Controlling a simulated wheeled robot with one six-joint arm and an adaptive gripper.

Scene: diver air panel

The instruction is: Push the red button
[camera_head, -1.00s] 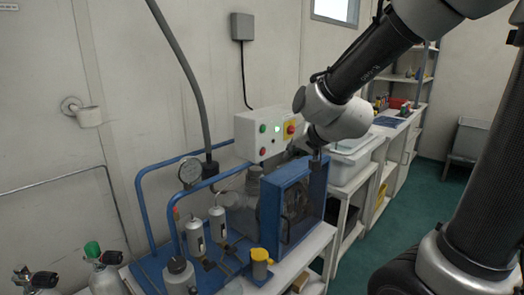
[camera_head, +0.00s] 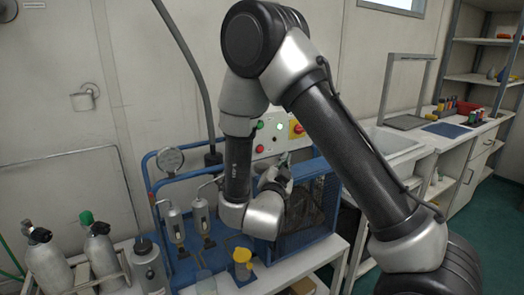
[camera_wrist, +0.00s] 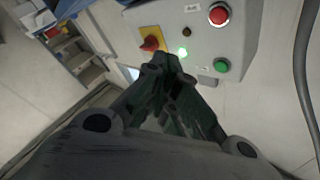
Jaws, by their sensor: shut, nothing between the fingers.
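The red button (camera_head: 260,149) is a small round knob low on the left of the pale control box (camera_head: 270,138) on the wall side of the panel. It also shows near the top of the wrist view (camera_wrist: 218,14), where the box appears upside down. A green button (camera_head: 260,125) sits above it in the head view. A yellow plate with a red rotary switch (camera_wrist: 151,43) is on the box's other side, beside a lit lamp (camera_wrist: 182,52). My gripper (camera_wrist: 168,60) is shut and empty in front of the box, apart from the red button.
A blue frame with a caged machine (camera_head: 310,205) stands below the box. Gauges (camera_head: 170,160), bottles and a yellow-capped part (camera_head: 242,256) crowd the bench. Gas cylinders (camera_head: 48,262) stand at left. A sink (camera_head: 390,143) and shelves are at right.

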